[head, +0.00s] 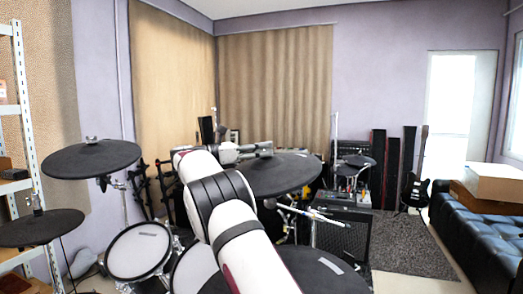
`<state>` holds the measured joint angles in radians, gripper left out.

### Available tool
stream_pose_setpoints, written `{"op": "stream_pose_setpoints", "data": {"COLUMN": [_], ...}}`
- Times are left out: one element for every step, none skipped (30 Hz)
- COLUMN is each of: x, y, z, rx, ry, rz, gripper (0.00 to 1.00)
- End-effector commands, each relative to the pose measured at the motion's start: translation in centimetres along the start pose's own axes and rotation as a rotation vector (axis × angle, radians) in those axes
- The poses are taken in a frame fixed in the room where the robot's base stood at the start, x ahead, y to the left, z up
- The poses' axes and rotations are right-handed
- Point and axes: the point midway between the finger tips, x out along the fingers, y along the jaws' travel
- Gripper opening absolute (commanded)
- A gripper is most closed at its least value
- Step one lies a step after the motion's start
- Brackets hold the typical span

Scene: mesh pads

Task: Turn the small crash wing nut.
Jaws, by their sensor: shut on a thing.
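My white and dark arm reaches up from the bottom and bends right to my gripper (263,150). My gripper is at the top centre of a dark round cymbal pad (292,177) in the middle of the view. It is shut on the small crash wing nut at that spot. The nut is mostly hidden by the fingers and is too small to make out. The pad looks slightly tilted, and my arm covers its left part.
Another dark cymbal pad (75,162) stands at the left, with a lower one (30,232) below it. Drum pads (137,250) sit below my arm. An amplifier (343,235) stands behind right. A black sofa (480,235) lines the right side; rug floor (405,245) is clear.

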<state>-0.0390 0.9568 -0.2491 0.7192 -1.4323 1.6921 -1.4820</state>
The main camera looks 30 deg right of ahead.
Motion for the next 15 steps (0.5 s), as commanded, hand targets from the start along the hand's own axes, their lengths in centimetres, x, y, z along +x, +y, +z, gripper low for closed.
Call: {"op": "stream_pose_setpoints", "data": {"x": [0.21, 0.2, 0.22, 0.23, 0.24, 0.23, 0.23, 0.24, 0.24, 0.24, 0.24, 0.24, 0.24, 0.23, 0.23], "y": [0.07, 0.08, 0.08, 0.07, 0.08, 0.11, 0.12, 0.13, 0.13, 0.13, 0.13, 0.12, 0.12, 0.13, 0.13], "z": [-0.16, -0.16, -0.13, -0.09, -0.1, -0.11, -0.14, -0.14, -0.12, -0.09, -0.09, -0.08, -0.08, -0.08, -0.07], "rx": [0.001, 0.001, 0.002, 0.002, 0.001, 0.002, 0.002, 0.001, 0.002, 0.002, 0.001, 0.001, 0.001, 0.001, 0.001], "ry": [0.0, -0.001, -0.001, -0.001, -0.001, -0.001, 0.0, 0.0, 0.0, 0.001, 0.001, 0.001, 0.001, 0.001, 0.0], "rz": [-0.012, -0.017, -0.024, -0.028, -0.031, -0.034, -0.037, -0.039, -0.042, -0.043, -0.044, -0.045, -0.046, -0.046, -0.046], "gripper": [0.07, 0.07, 0.07, 0.07, 0.07, 0.07, 0.07, 0.07, 0.07, 0.07, 0.07, 0.07, 0.07, 0.07, 0.07]}}
